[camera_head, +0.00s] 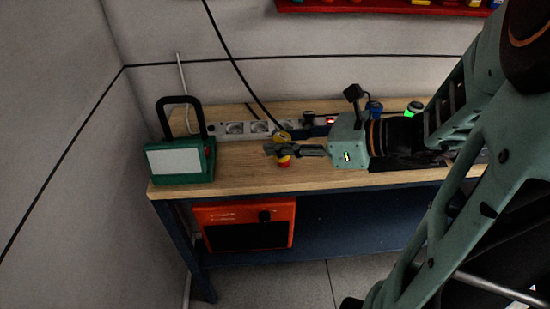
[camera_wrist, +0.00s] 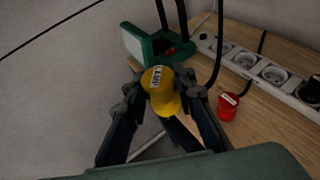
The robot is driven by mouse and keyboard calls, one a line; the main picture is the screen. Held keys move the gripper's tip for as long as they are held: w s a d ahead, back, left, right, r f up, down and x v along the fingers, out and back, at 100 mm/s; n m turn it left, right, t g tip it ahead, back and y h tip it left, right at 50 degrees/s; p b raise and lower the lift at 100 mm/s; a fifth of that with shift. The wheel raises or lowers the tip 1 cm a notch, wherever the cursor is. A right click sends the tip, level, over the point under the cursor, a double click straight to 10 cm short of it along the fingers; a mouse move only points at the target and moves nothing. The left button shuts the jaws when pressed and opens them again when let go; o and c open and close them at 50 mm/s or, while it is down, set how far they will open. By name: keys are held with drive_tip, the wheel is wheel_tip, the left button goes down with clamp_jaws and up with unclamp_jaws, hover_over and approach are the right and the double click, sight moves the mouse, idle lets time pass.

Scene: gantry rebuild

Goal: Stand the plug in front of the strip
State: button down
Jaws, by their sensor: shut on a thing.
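A yellow plug (camera_wrist: 163,92) with a white label sits between my fingertips in the wrist view. My gripper (camera_head: 272,149) is shut on it above the worktop. In the head view, yellow (camera_head: 282,137) shows above the fingers. The white strip (camera_head: 236,129) lies along the back of the bench; it also shows at the right in the wrist view (camera_wrist: 258,67). A red plug (camera_wrist: 228,106) with a white label stands on the wood between the yellow plug and the strip. Red also shows below my fingers in the head view. The yellow plug's lower end is hidden.
A green lamp box (camera_head: 183,163) with a black handle stands at the left end of the bench. A black plug (camera_wrist: 311,91) is in the strip. A black cable (camera_head: 232,62) hangs near my gripper. The front worktop (camera_head: 235,178) is clear. An orange box (camera_head: 243,226) is below.

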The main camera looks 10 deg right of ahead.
drive_tip(key=shift+s, duration=0.2)
drive_tip(key=w+a+f+b, duration=0.2)
drive_tip(key=w+f+b, duration=0.1)
drive_tip(key=w+a+f+b, duration=0.6)
drive_tip(key=w, duration=0.1)
drive_tip(key=shift+w+a+b, duration=0.1)
drive_tip(key=shift+b, duration=0.3)
drive_tip(key=shift+w+a+f+b, duration=0.15)
drive_tip(key=shift+w+f+b, duration=0.1)
drive_tip(key=shift+f+b, duration=0.2)
drive_tip(key=shift+w+a+f+b, duration=0.1)
drive_tip(key=shift+f+b, duration=1.15)
drive_tip(key=shift+f, duration=0.25)
drive_tip(key=shift+f, duration=0.15)
drive_tip(key=c, duration=1.6)
unclamp_jaws()
